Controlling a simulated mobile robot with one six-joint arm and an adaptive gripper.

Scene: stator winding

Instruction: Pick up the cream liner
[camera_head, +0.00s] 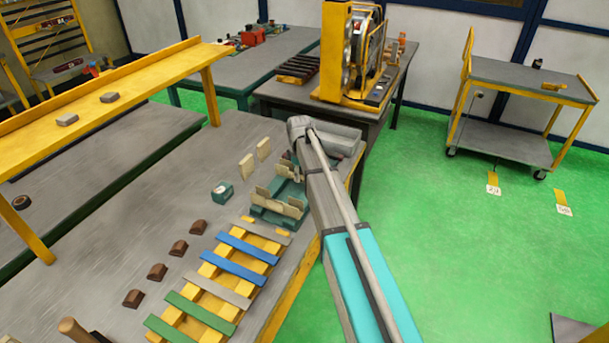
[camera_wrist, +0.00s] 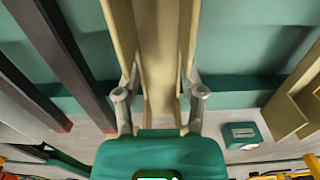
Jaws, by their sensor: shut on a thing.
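In the wrist view a long cream liner (camera_wrist: 160,50), folded like a channel, runs up the middle between the two fingers of my gripper (camera_wrist: 160,93). My gripper is shut on it. In the head view my arm hides the gripper and the held liner. Two cream liners stand upright on the table, one nearer (camera_head: 247,166) and one farther (camera_head: 263,149). A teal fixture (camera_head: 268,216) beside my arm carries more cream pieces (camera_head: 292,207). Another cream piece (camera_wrist: 288,108) shows at the right of the wrist view.
A small teal block with a pale top (camera_head: 222,193) stands left of the fixture. A yellow rack with coloured bars (camera_head: 205,317) and several brown blocks (camera_head: 157,272) lie nearer. Dark bars (camera_wrist: 70,60) cross the wrist view's left. Bare table (camera_head: 120,226) lies to the left.

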